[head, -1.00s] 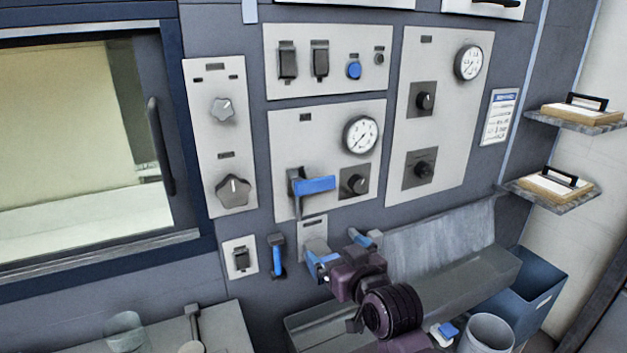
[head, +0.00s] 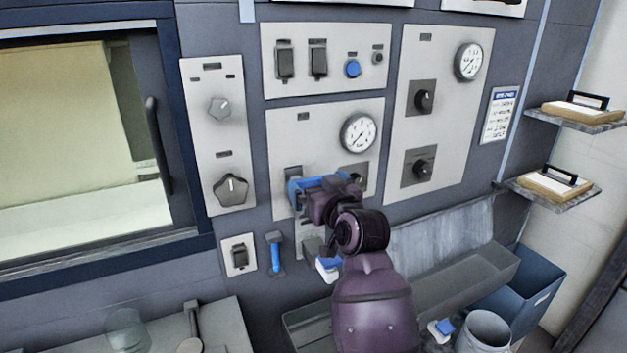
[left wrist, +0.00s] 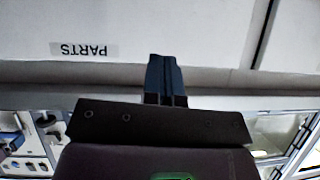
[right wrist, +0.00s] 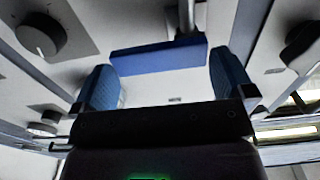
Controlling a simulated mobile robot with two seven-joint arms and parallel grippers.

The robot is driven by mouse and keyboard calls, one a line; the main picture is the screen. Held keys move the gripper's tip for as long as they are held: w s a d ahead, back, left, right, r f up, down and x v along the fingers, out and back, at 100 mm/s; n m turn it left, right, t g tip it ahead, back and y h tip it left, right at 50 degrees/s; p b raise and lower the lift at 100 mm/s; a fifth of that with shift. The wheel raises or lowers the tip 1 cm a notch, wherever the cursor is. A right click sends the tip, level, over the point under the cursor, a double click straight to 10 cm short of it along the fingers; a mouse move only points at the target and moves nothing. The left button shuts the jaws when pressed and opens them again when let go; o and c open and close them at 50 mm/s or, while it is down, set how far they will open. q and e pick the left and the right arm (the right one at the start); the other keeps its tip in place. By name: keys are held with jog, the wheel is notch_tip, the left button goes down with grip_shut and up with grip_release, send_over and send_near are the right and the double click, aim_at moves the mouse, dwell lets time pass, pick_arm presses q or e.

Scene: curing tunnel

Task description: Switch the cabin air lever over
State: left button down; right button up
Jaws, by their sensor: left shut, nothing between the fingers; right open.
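A lever with a flat blue handle (right wrist: 158,58) is on the middle grey panel, below the round gauge (head: 359,132). I cannot read its label. My right gripper (head: 318,186) is in front of this lever and covers most of it in the head view. In the right wrist view, my right gripper (right wrist: 165,82) is open, one blue finger on each side, with the blue handle lying crosswise just beyond the fingertips. I see no contact. My left gripper (left wrist: 167,80) is shut and empty, facing a pale surface with an upside-down PARTS label (left wrist: 84,49).
Knobs stand on the left panel (head: 220,140) and right panel (head: 440,115). A small blue-handled switch (head: 276,252) is below. A grey trough (head: 450,290) and blue bin (head: 530,290) lie at lower right. Two shelves (head: 553,200) jut from the right wall.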

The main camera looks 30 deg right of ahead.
jog(key=shift+w+d, duration=0.1)
jog(key=shift+w, duration=1.05)
jog(key=shift+c, duration=0.5)
